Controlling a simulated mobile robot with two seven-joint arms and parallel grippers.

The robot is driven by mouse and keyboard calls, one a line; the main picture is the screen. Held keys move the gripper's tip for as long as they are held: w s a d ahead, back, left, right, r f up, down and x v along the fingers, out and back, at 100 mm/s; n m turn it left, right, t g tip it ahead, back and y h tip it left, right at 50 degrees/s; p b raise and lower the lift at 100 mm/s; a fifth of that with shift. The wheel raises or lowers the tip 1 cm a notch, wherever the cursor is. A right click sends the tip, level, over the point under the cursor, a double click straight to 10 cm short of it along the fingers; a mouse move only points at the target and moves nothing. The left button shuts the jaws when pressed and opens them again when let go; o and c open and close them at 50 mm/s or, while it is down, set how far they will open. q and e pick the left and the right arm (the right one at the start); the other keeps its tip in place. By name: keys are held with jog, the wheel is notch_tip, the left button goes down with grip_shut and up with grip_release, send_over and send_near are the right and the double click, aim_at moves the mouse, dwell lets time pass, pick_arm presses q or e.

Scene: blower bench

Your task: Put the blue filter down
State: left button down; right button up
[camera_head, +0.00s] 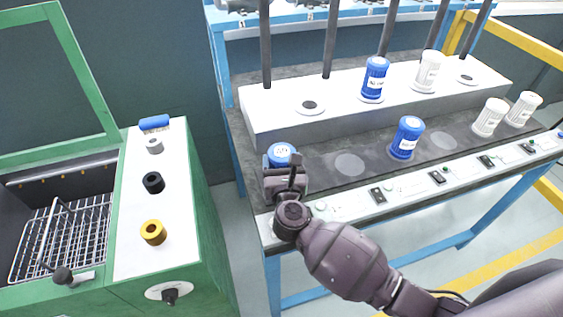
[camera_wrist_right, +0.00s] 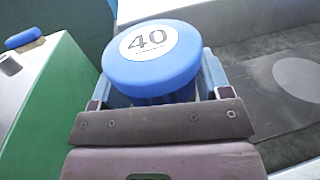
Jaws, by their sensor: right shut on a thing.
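The blue filter (camera_head: 281,153) has a round blue cap with a white label, and the label reads 40 in the right wrist view (camera_wrist_right: 152,57). My right gripper (camera_head: 284,180) is shut on it at the left end of the bench's dark lower surface. The filter looks upright. The gripper hides its lower part, so I cannot tell whether its base touches the bench. My left gripper is not in view.
Another blue filter (camera_head: 407,138) stands on the lower surface, and one (camera_head: 374,79) stands on the raised white shelf (camera_head: 280,126). White filters (camera_head: 490,117) stand at the right. A bare pale disc (camera_head: 349,164) lies right of my gripper. A green cabinet (camera_head: 200,215) stands left, across a gap.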

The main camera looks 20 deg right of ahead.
jog(key=o, duration=1)
jog(key=shift+f, duration=0.1)
jog(key=shift+r, duration=0.2)
jog(key=s, duration=0.4)
jog(key=s+a, duration=0.1)
jog(key=s, duration=0.3)
jog(key=s+a, duration=0.1)
jog(key=s, duration=0.2)
jog(key=shift+s, duration=0.4)
